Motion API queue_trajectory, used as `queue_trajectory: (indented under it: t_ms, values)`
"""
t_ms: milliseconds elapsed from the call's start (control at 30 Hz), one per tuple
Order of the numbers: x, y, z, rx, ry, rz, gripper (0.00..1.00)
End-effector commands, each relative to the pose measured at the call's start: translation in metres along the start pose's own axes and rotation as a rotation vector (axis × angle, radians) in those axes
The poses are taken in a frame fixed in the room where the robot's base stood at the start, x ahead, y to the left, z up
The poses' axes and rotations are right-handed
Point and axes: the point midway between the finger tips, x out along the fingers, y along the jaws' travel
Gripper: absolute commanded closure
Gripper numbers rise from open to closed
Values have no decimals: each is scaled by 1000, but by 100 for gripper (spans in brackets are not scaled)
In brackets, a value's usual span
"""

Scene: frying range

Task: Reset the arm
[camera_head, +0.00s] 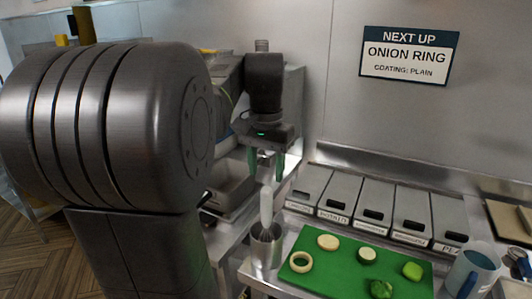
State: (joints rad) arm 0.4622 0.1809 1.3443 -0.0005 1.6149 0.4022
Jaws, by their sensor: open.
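My gripper (266,167) shows near the middle of the view, pointing down with its green fingers apart and empty. It is above a metal cup (266,246) with a pale upright handle (266,207) standing in it. The fingertips are close above the handle's top; I cannot tell the exact gap. My large arm link hides much of the left side.
A green board (340,274) holds an onion ring (301,262), a pale slice (328,242) and several green pieces. Labelled lidded bins (372,205) line the back wall. A blue-grey mug (472,272) stands at the right. A sign (409,54) reads "NEXT UP ONION RING, COATING: PLAIN".

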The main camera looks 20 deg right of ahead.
Motion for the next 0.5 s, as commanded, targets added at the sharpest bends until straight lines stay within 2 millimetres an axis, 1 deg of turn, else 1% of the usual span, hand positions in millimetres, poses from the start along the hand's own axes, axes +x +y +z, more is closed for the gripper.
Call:
queue_trajectory:
  t_ms: [33,100,200,300,500]
  values:
    - [-10,0,0,0,3,-2,50]
    - [-21,0,0,0,3,-1,50]
    - [-31,0,0,0,1,-1,50]
    - [-36,0,0,0,0,0,50]
    - [-38,0,0,0,-1,0,50]
